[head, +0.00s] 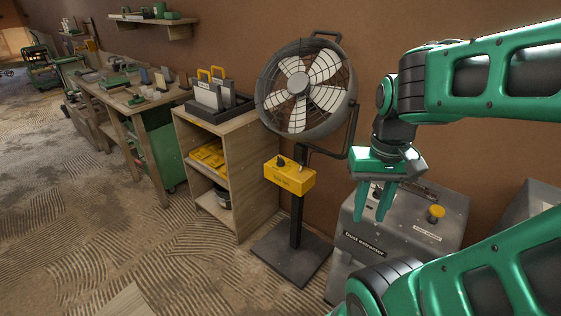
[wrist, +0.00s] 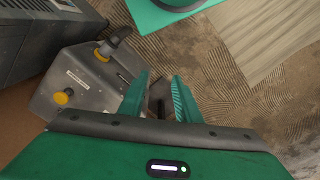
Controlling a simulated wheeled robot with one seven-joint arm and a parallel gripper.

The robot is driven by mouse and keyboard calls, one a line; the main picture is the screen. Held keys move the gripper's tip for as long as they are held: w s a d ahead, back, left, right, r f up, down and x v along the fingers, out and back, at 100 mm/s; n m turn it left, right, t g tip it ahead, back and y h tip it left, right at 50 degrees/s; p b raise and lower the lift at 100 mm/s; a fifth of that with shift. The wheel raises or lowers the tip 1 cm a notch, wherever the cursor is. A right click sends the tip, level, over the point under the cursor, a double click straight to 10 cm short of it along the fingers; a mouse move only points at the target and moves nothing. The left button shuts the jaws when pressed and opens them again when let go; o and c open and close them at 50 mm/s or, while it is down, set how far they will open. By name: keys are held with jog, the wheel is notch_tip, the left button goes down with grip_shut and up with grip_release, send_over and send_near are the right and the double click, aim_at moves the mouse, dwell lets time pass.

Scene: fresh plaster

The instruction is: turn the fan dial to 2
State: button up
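The floor fan (head: 305,90) stands against the brown wall in the head view, its round cage facing left. Its yellow control box (head: 290,174) sits on the post below the cage. A dark dial (head: 281,161) is on top of the box, with another small dark part (head: 302,168) to its right. The dial's setting is too small to read. My gripper (head: 374,201) hangs fingers down, to the right of the yellow box and apart from it. It is open and empty, with a gap between the fingers in the wrist view (wrist: 160,84).
A grey dust extractor (head: 405,225) with a yellow knob (head: 436,212) stands below and behind my gripper; it also shows in the wrist view (wrist: 70,85). A wooden shelf unit (head: 228,190) stands left of the fan, a workbench (head: 125,98) beyond it. Floor in front is mostly clear.

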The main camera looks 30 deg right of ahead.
jog(key=w+d+f+n+t, duration=0.1)
jog(key=w+d+f+n, duration=0.1)
jog(key=w, duration=0.6)
jog(key=w+d+f+n+t, duration=0.2)
jog(key=w, duration=0.6)
jog(key=n+t, duration=0.2)
jog(key=t, duration=0.9)
send_near(281, 159)
jog(key=shift+g, duration=0.3)
jog(key=x, duration=1)
jog(key=shift+w+d+r, duration=0.2)
jog(key=shift+w, duration=0.05)
grip_shut()
jog(key=shift+a, duration=0.25)
jog(key=shift+d+h, duration=0.1)
jog(key=shift+h, duration=0.3)
